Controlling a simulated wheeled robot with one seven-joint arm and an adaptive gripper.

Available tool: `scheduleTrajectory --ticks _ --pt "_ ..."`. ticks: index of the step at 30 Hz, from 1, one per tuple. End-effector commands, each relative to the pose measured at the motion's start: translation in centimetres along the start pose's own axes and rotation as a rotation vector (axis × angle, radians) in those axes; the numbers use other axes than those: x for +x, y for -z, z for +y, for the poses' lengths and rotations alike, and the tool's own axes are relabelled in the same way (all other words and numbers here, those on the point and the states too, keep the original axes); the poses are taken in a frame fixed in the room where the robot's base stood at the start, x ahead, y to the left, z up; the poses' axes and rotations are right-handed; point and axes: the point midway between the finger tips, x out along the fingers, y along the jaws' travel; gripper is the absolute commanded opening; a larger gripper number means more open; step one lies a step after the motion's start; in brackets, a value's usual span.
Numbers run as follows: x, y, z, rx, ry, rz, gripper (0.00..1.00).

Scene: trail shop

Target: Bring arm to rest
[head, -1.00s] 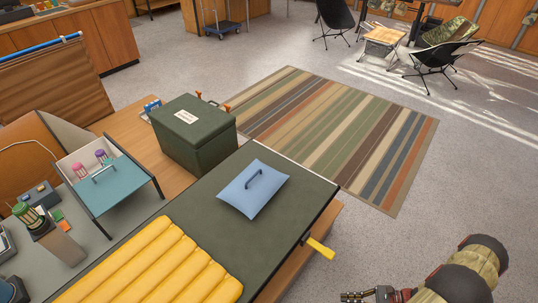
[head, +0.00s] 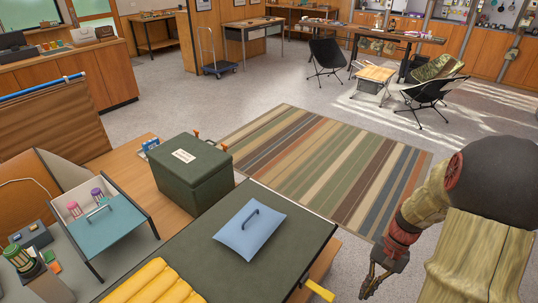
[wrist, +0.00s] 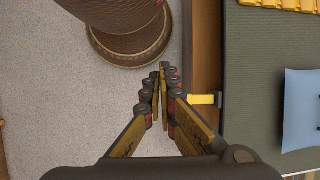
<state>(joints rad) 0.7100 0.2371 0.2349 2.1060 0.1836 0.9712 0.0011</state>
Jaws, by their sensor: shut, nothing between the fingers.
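My gripper (head: 371,282) hangs at the lower right of the head view, beside the table's right end and over the grey floor. In the wrist view my gripper (wrist: 163,70) points away from the camera with its fingertips together and nothing between them. My arm is bent, with its upper part at the right edge of the head view. The gripper is apart from the table (head: 290,222) and touches nothing that I can see.
A yellow handle (head: 319,291) juts from the table's right side, close to the gripper. On the table are a blue pillow (head: 245,238), a yellow pad (head: 155,285) and a green box (head: 190,172). A striped rug (head: 330,165) lies beyond.

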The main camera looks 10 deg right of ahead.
Motion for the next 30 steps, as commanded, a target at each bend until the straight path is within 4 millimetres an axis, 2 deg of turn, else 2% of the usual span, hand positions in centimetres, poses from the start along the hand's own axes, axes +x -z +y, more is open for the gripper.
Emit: scheduleTrajectory --ticks 1,3,9,20,24,30 --pt "-1.6 -1.1 -0.9 -0.046 -0.022 0.046 0.0" --pt "-3.2 -2.6 -1.8 -0.107 -0.053 0.103 0.0" --pt "-7.3 -7.1 -4.4 -0.279 -0.121 0.265 0.0" --pt "-13.0 -16.2 -8.4 -0.582 -0.162 0.553 0.0" --pt "-15.2 -19.9 -10.2 -0.695 -0.132 0.666 0.0" --pt "-18.3 -24.3 -12.6 -0.834 -0.072 0.796 0.0"
